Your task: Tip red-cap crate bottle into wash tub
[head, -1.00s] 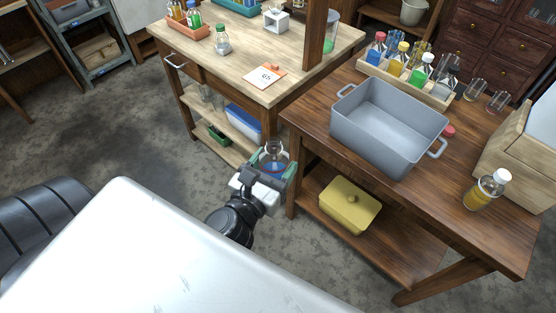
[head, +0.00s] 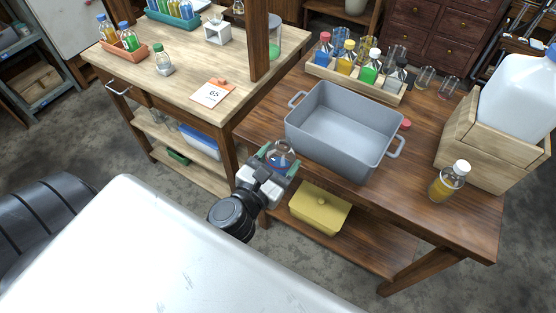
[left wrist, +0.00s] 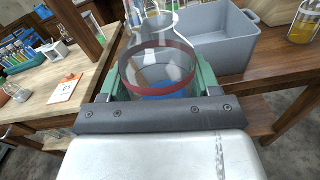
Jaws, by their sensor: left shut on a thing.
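My left gripper (head: 278,160) is shut on a clear glass bottle (left wrist: 158,68) with a red band and some blue liquid low inside. Its neck shows no cap, though its top is partly cut off in the left wrist view. The grey wash tub (head: 343,135) stands on the dark wooden bench, just right of and beyond the held bottle. It also shows in the left wrist view (left wrist: 215,40). A red cap (head: 404,124) lies on the bench beside the tub. A red-capped bottle with blue liquid (head: 324,50) stands in the wooden crate (head: 352,84). My right gripper is out of view.
The crate also holds yellow, green and dark-capped bottles. An amber bottle with a white cap (head: 449,181) stands near the bench's front right, beside a wooden box (head: 470,150) with a large jug. A yellow lidded box (head: 318,210) sits on the lower shelf.

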